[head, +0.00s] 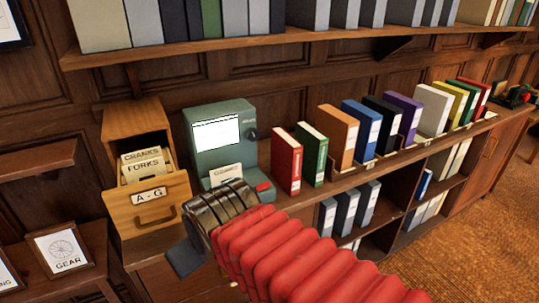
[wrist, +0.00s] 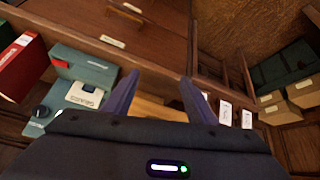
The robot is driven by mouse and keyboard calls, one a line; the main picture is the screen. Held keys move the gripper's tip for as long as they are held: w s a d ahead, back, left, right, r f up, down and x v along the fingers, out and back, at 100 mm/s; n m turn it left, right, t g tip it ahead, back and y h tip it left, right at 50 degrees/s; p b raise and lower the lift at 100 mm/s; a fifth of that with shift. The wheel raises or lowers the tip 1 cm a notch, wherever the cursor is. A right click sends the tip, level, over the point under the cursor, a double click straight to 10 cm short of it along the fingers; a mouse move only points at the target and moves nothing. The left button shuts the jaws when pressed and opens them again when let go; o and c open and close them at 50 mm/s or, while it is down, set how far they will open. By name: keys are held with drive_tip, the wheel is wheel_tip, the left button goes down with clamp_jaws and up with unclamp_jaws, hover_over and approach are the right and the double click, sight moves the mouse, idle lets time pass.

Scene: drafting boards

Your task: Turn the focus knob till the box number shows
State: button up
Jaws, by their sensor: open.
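A grey-green reader (head: 232,112) stands on the shelf top, with a bright white screen (head: 217,133). Only a thin, illegible line shows along the screen's top; I can read no number. The dark round focus knob (head: 252,133) is on the reader's right side. A card (head: 224,174) sits at the reader's base near a red button (head: 262,187). In the wrist view the reader (wrist: 70,98) lies at left, with the knob (wrist: 42,112) and card (wrist: 85,94). My gripper (wrist: 160,77) is open and empty, apart from the knob. The head view mostly hides its fingers.
An open wooden card drawer (head: 150,206) marked A - G stands left of the reader. A red binder (head: 286,162) and a green binder (head: 312,153) stand to its right, then more binders. A shelf (head: 290,36) runs overhead. A framed gear drawing (head: 63,250) is at lower left.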

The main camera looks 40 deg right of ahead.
drive_tip(key=w+d+r+n+t+h, duration=0.1)
drive_tip(key=w+d+n+t+h, duration=0.15)
drive_tip(key=w+d, duration=0.7)
drive_tip(key=n+t+h, duration=0.2)
drive_tip(key=n+t, duration=0.7)
drive_tip(key=n, duration=0.3)
approach(254, 137)
drive_tip(key=shift+s+a+r+g, duration=0.15)
drive_tip(key=shift+s+r+g, duration=0.1)
drive_tip(key=shift+s, duration=0.4)
drive_tip(key=shift+w, duration=0.1)
drive_tip(key=shift+x, duration=5.45)
